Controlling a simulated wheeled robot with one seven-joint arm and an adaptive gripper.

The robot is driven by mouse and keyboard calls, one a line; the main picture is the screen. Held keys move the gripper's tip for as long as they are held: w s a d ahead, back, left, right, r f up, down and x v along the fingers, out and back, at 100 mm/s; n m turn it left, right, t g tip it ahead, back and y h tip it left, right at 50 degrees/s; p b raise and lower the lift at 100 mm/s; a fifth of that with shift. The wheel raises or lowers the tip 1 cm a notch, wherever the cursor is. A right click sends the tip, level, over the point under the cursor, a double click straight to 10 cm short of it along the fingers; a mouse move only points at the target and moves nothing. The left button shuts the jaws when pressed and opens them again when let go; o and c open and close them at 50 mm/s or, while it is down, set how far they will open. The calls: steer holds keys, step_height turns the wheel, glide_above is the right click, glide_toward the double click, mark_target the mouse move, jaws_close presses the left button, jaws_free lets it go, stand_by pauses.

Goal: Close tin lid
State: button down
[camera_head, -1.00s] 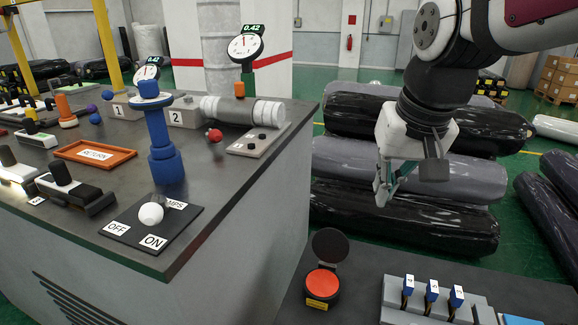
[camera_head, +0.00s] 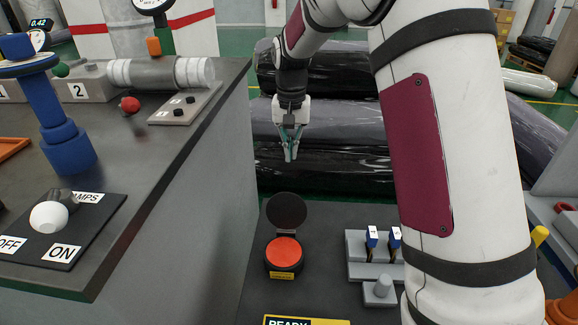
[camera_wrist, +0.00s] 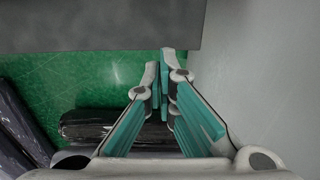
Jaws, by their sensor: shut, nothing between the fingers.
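The tin (camera_head: 284,257) is a round dark container with a red-orange inside and a yellow label on its front. It stands on the low dark surface in the head view. Its round black lid (camera_head: 287,210) stands up open at the tin's back edge. My gripper (camera_head: 291,158) hangs above and behind the lid, apart from it, with its teal fingers pointing down. The fingers are closed together and empty, and they also show in the wrist view (camera_wrist: 165,95). The tin and lid are not seen in the wrist view.
Blue-topped switches (camera_head: 372,240) on a grey block stand right of the tin. The tall grey bench (camera_head: 170,190) rises on the left, with a blue post (camera_head: 60,135) and a lamp switch panel (camera_head: 62,228). Black wrapped rolls (camera_head: 330,155) lie behind.

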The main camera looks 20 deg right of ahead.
mark_target(287, 208)
steer(key=s+a+f+p, duration=0.1)
steer(key=s+f+p, duration=0.2)
steer(key=f, duration=0.5)
steer(key=shift+s+a, duration=0.2)
steer(key=shift+s, duration=0.05)
stand_by(0.4)
